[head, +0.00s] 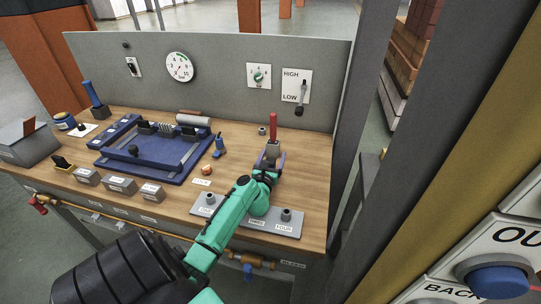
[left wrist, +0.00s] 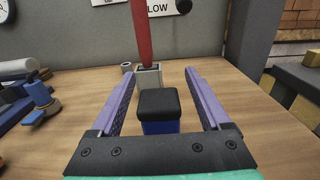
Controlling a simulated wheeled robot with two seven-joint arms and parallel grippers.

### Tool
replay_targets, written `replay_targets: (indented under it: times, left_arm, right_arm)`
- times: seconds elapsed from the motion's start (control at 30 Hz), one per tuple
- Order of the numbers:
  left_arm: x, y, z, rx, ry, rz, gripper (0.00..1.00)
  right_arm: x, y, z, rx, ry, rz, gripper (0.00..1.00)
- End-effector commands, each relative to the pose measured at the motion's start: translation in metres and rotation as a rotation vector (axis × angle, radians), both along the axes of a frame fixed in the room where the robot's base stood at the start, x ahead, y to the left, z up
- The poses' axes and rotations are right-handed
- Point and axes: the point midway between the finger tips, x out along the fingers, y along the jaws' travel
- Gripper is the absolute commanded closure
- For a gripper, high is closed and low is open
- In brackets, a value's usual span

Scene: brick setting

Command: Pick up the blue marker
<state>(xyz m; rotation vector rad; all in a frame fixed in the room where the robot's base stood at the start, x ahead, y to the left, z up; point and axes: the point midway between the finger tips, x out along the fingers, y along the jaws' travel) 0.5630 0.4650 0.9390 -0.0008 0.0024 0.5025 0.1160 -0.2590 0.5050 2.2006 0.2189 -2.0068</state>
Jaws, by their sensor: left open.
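A blue piece with a black top, which looks like the blue marker (left wrist: 160,126), stands between the fingers of my left gripper (left wrist: 160,75) in the left wrist view. It appears upright, with a visible gap to each purple finger. The gripper is open and its fingers point toward the back panel. In the head view the left gripper (head: 268,161) is over the right part of the bench; the marker cannot be made out there. My right gripper is not in view.
A red lever in a grey block (left wrist: 149,78) stands just beyond the fingertips. A grey plate with knobs (head: 285,228) lies in front, under my left arm. A blue tray (head: 105,163) and a small blue clamp-like piece (head: 218,146) are to the left. A grey panel (head: 220,75) closes the back.

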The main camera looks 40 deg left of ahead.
Motion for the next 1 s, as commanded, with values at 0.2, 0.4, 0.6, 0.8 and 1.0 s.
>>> replay_targets:
  times: [0.2,0.4,0.6,0.8,1.0]
  left_arm:
    - [-0.001,0.000,0.000,0.000,0.000,0.000,0.66]
    - [-0.001,0.000,0.000,0.000,-0.001,0.000,1.00]
    - [-0.001,0.000,0.003,0.001,0.000,0.001,1.00]
    - [-0.001,0.001,0.034,0.006,0.000,0.000,1.00]
    - [0.000,0.000,0.103,0.010,-0.001,-0.003,1.00]
  right_arm:
    - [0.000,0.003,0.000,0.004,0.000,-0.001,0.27]
    - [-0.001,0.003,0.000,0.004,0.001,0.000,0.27]
    - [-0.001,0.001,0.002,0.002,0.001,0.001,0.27]
    - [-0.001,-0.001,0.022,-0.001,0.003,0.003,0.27]
    - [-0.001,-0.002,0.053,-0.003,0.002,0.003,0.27]
